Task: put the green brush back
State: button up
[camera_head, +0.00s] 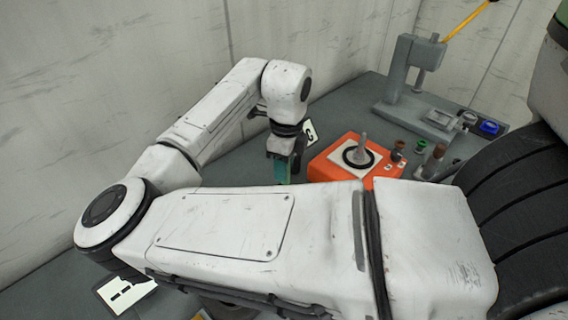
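My gripper (285,158) points down at the left side of the orange box, at the far end of my bent arm. A teal-green piece (282,172) shows at its fingers, with its lower end hidden behind my arm. I cannot tell whether this piece is the green brush or whether the fingers are shut on it. Small upright parts stand right of the box, among them a green-topped piece (421,144) and a brown cylinder (434,161). None of them is clearly a brush.
The orange box (331,159) carries a grey cone on a dark ring. A grey press (400,73) stands at the back right, with a blue part (489,128) on its base. A white marked card (310,132) lies behind my gripper. My arm hides the near area.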

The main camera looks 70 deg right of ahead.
jog(key=shift+o, duration=1.1)
jog(key=r, duration=0.4)
jog(key=r+b, duration=0.1)
jog(key=r, duration=0.7)
jog(key=shift+s+r, duration=0.15)
jog(key=shift+s, duration=0.1)
